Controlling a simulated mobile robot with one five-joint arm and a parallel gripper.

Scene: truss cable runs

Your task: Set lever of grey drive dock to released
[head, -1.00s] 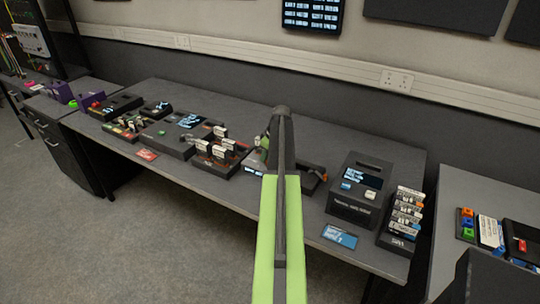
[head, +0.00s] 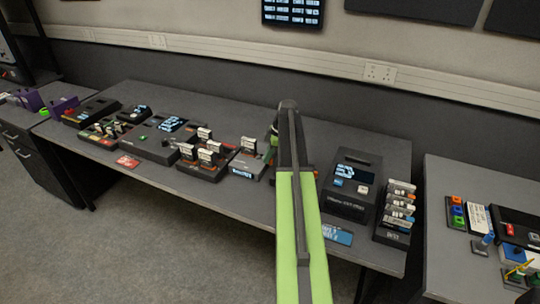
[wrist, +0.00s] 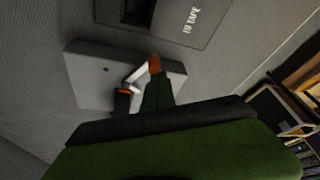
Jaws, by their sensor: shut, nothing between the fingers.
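In the wrist view a pale grey box (wrist: 90,70), which I take to be the grey drive dock, lies beyond my gripper (wrist: 155,92). A white bent bar (wrist: 135,76), which looks like its lever, stands over its face with an orange-brown piece at each end. My shut gripper shows as a dark green tapered tip, overlapping the bar's right end; I cannot tell whether they touch. In the head view my arm (head: 298,190) reaches over the desk and hides the gripper and most of what lies below. The lever's setting is unclear.
A dark tape unit (head: 347,198) stands right of my arm, with a cartridge rack (head: 396,215) and blue card (head: 337,235) beside it. A grey dock with a cartridge (head: 247,163) and several other units stand left. A wall trunking (head: 300,62) runs behind.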

